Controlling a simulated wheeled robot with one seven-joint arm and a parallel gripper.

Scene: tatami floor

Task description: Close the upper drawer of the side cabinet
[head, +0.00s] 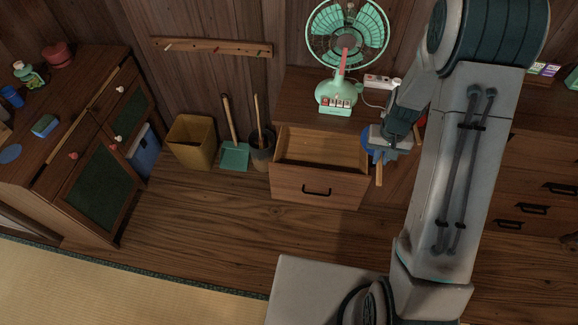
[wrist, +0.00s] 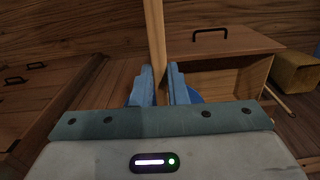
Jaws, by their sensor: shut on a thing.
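The upper drawer (head: 320,186) of the wooden side cabinet (head: 290,100) stands pulled out, with its empty inside showing and a dark handle on its front. In the wrist view the drawer front (wrist: 235,43) and its handle are at the upper right. My gripper (head: 382,153) is just right of the drawer. Its blue fingers (wrist: 160,82) are shut on a light wooden stick (wrist: 155,35), which also shows below the gripper in the head view (head: 379,175). The stick's other end is hidden. I cannot tell whether the stick touches the drawer.
A green fan (head: 345,45) and a power strip (head: 378,81) are on the cabinet top. A yellow bin (head: 191,141), a green dustpan (head: 235,156) and a dark bucket (head: 261,150) stand left of the drawer. A blue round thing (head: 369,142) is partly behind my gripper. The floor before the drawer is clear.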

